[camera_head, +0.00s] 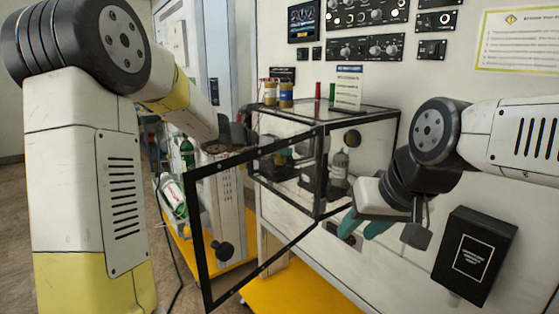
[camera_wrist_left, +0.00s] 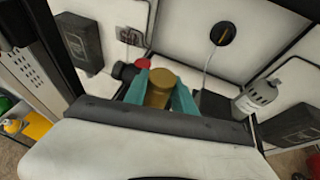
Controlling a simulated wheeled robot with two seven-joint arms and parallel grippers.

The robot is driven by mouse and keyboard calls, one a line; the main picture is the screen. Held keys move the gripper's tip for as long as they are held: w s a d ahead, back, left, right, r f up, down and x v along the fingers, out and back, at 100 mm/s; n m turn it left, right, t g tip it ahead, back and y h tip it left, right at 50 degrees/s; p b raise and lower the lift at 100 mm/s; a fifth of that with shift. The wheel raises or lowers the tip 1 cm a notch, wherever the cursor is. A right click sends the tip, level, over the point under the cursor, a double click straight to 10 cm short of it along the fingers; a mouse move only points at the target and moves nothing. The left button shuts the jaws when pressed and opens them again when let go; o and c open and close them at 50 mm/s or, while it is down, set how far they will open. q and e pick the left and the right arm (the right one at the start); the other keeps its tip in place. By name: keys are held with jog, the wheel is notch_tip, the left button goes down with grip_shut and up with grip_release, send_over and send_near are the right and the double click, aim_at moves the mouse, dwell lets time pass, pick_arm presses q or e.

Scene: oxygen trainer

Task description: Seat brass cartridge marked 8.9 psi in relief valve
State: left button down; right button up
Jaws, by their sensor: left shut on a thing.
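A brass cartridge (camera_wrist_left: 159,88) is between the two teal fingers of my left gripper (camera_wrist_left: 161,95) in the left wrist view. The gripper is shut on it; no marking is legible. In the head view my left gripper (camera_head: 272,160) is partly hidden behind the clear case's frame and dark parts. A dark fitting with a red part (camera_wrist_left: 132,68) is just left of the cartridge in the wrist view; I cannot tell whether it is the relief valve or whether they touch. My right gripper (camera_head: 365,226) is in front of the case, its teal fingers apart and empty.
The clear case (camera_head: 362,118) has a black-framed door (camera_head: 203,245) swung open to the left. A grey bottle (camera_head: 339,165) stands inside. Two brass-coloured cylinders (camera_head: 286,94) and a sign (camera_head: 348,88) stand on top. A black box (camera_head: 475,254) is at right.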

pick_arm(q)
jog(key=shift+f, duration=1.55)
jog(key=shift+f, duration=0.1)
jog(key=c, duration=1)
grip_release()
jog(key=shift+c, duration=0.2)
